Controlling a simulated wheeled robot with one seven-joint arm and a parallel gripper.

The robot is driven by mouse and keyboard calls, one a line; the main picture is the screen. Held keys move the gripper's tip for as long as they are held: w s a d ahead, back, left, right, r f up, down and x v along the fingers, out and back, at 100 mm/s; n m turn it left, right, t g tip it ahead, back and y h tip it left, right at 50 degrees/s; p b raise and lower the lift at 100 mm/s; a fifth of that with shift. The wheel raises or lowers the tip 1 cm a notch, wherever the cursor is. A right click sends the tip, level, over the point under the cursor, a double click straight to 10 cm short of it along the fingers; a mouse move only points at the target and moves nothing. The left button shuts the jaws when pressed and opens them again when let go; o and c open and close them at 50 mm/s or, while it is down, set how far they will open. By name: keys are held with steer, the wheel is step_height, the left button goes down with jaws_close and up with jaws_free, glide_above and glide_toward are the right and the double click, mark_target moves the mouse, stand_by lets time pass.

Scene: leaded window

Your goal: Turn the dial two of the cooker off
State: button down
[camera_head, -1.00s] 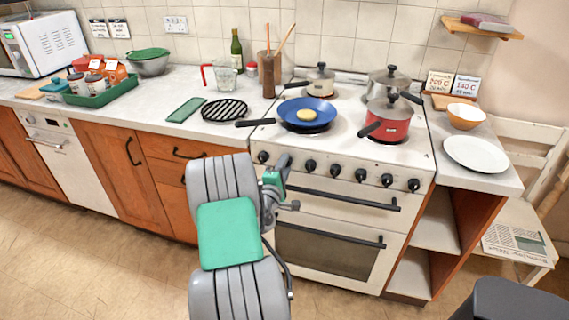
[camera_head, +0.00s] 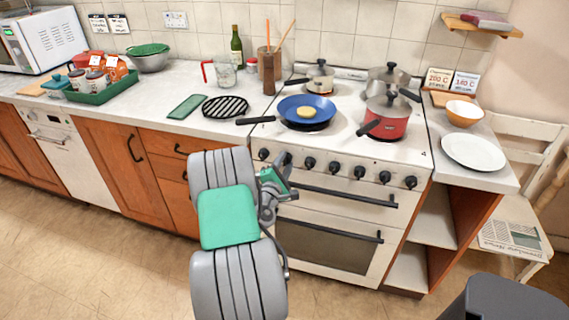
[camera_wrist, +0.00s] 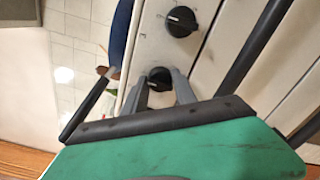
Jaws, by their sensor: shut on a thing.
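The cooker (camera_head: 345,205) is white with a row of black dials along its front panel. Counting from the left, dial two (camera_wrist: 160,77) sits between my gripper's fingers in the wrist view, partly hidden by them. My gripper (camera_wrist: 165,86) is shut on this dial, with one finger on each side. The dial's pointer direction cannot be made out. The third dial (camera_wrist: 181,21) is clear of the fingers.
A blue pan (camera_head: 307,122) with a round yellow item stands on the hob above the dials. A red pot (camera_head: 388,122) stands to its right. The oven handle (camera_head: 340,196) runs just below the dials. The floor in front of the left cabinets is clear.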

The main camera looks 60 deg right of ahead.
steer(key=c, duration=1)
jaws_free()
steer(key=s+a+b, duration=0.1)
steer(key=a, duration=0.6)
steer(key=shift+a+b, duration=0.35)
steer(key=shift+a, duration=0.05)
steer(key=shift+s, duration=0.1)
